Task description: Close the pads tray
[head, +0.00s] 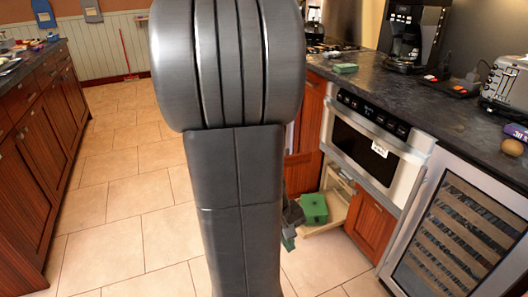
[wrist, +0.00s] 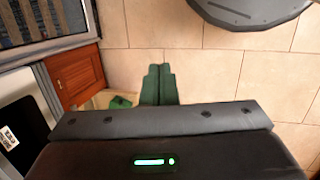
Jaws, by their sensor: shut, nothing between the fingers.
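The pads tray (head: 334,213) is a pale wooden drawer pulled out below the microwave, with a green block-like item (head: 313,208) in it. In the wrist view, part of the tray (wrist: 101,98) and the green item (wrist: 120,102) show at the left, beyond the gripper body. My gripper (head: 288,242) is just left of the tray's outer end, partly hidden behind my arm. Its green fingers (wrist: 158,70) are together and empty, over the tiled floor. I cannot tell whether the gripper touches the tray.
The microwave (head: 372,140) sits above the tray, with a red-brown cabinet door (head: 370,222) and a glass-fronted wine cooler (head: 462,240) to the right. A dark counter (head: 440,107) runs above. Wooden cabinets (head: 40,150) stand at the left. The tiled floor between is clear.

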